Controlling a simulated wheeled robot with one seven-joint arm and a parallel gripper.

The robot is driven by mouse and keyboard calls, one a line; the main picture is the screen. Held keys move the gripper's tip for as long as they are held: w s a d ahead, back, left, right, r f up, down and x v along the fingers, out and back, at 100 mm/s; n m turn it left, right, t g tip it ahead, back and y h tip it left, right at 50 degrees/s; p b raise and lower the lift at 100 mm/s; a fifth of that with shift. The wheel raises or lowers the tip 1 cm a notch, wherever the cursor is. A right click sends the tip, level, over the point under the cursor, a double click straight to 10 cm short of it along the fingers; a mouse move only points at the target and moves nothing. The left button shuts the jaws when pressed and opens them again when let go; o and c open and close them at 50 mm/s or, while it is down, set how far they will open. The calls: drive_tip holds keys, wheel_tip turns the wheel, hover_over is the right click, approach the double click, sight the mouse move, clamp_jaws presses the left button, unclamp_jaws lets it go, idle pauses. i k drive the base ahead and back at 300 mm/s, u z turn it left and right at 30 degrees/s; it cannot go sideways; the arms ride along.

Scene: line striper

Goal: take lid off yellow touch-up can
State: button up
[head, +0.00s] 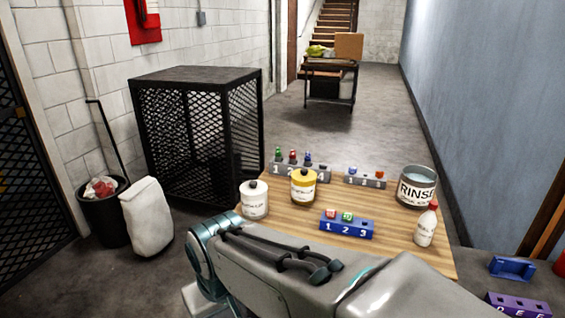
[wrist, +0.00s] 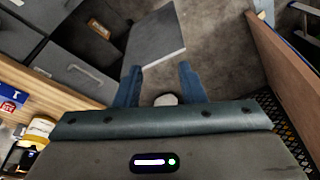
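The yellow touch-up can (head: 303,190) stands upright on the wooden table, with a yellow top and a dark knob-like piece on it. A yellow and white container, probably the same can, shows at the left edge of the wrist view (wrist: 40,130). My gripper (wrist: 158,74) is open, its two blue fingers apart with nothing held between them. It points at the floor area, well away from the can. In the head view my arm fills the bottom and the fingers cannot be seen.
A white can (head: 254,202) stands left of the yellow can. Numbered racks (head: 300,171), a blue numbered block (head: 347,228), a rinse tin (head: 416,187) and a red-capped bottle (head: 426,226) share the table (head: 390,216). A black mesh cage (head: 190,135) stands behind left.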

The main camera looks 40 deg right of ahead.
sight(304, 175)
drive_tip(key=z, duration=0.8)
drive_tip(key=i, duration=0.9)
drive_tip(key=z, duration=0.7)
